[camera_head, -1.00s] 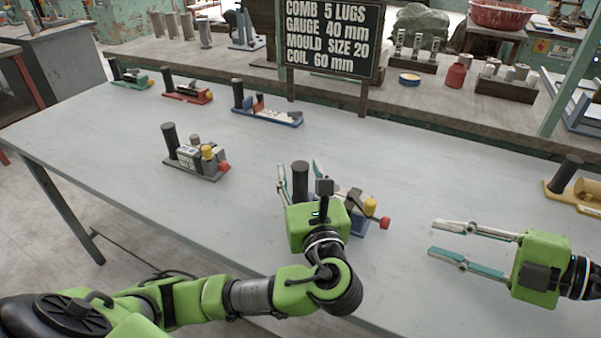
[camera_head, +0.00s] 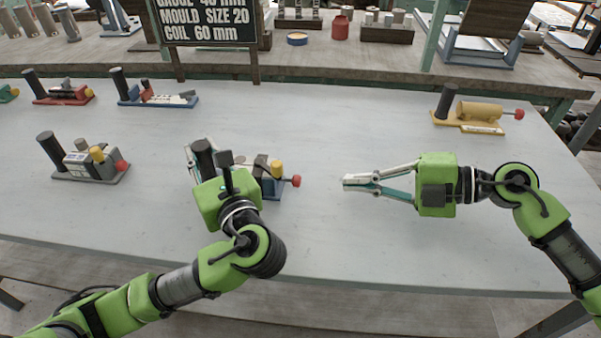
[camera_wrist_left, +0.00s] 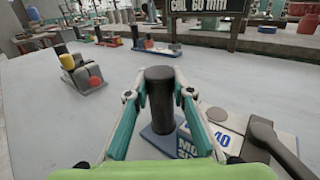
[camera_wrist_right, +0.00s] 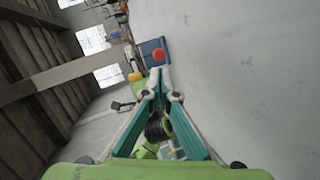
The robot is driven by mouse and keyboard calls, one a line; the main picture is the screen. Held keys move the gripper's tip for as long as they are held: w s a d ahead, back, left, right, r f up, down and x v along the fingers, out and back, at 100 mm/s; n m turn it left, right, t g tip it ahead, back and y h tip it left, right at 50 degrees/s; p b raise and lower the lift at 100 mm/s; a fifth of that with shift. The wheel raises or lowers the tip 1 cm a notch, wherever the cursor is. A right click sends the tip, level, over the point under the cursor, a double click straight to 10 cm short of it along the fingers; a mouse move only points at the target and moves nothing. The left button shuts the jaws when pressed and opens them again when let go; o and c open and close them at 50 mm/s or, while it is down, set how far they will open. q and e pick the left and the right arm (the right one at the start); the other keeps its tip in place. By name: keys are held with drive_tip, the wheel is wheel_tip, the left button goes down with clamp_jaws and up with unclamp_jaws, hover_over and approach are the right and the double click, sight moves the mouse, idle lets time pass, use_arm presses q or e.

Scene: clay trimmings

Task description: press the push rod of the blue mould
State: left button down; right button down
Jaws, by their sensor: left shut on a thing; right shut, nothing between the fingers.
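The near blue mould (camera_head: 272,188) stands on the table, with a black upright post, a yellow cylinder and a red knob (camera_head: 297,181) at the right end of its push rod. My left gripper (camera_head: 197,150) is shut around the black post, seen clearly in the left wrist view (camera_wrist_left: 159,95), and partly hides the mould. My right gripper (camera_head: 345,182) is shut and empty, to the right of the red knob with a gap between. The right wrist view shows the red knob (camera_wrist_right: 158,55) on the blue mould's end, beyond the fingertips.
A grey mould (camera_head: 90,178) stands to the left. Green, red (camera_head: 58,100) and second blue (camera_head: 155,101) moulds stand along the back left. A yellow mould (camera_head: 478,128) is at the back right. A sign (camera_head: 208,22) stands behind. The table's front right is clear.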

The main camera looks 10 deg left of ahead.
sight(316, 193)
drive_tip(key=n, duration=0.2)
drive_tip(key=d+n, duration=0.1)
drive_tip(key=n, duration=0.1)
drive_tip(key=w+n, duration=0.1)
drive_tip(key=n, duration=0.1)
drive_tip(key=shift+d, duration=0.3)
drive_tip(key=n, duration=0.2)
drive_tip(key=d+n, duration=0.1)
drive_tip(key=n, duration=0.1)
drive_tip(key=n+g, duration=0.1)
drive_tip(key=n, duration=0.1)
drive_tip(key=shift+w+d+n, duration=0.3)
drive_tip(key=shift+w+n, duration=0.1)
drive_tip(key=n, duration=0.2)
drive_tip(key=d+n+g, duration=0.1)
drive_tip(key=n, duration=0.2)
drive_tip(key=shift+w+d, duration=0.1)
drive_tip(key=shift+w, duration=0.05)
drive_tip(key=n, duration=0.2)
drive_tip(key=d+n, duration=0.1)
drive_tip(key=n, duration=0.3)
drive_tip(key=shift+d+r+g, duration=0.2)
drive_tip(key=shift+r+g, duration=0.05)
drive_tip(key=shift+g, duration=0.15)
drive_tip(key=shift+a, duration=0.1)
drive_tip(key=x, duration=0.8)
drive_tip(key=r+x, duration=0.1)
drive_tip(key=x, duration=0.3)
drive_tip(key=shift+a+f, duration=0.15)
drive_tip(key=shift+a, duration=0.8)
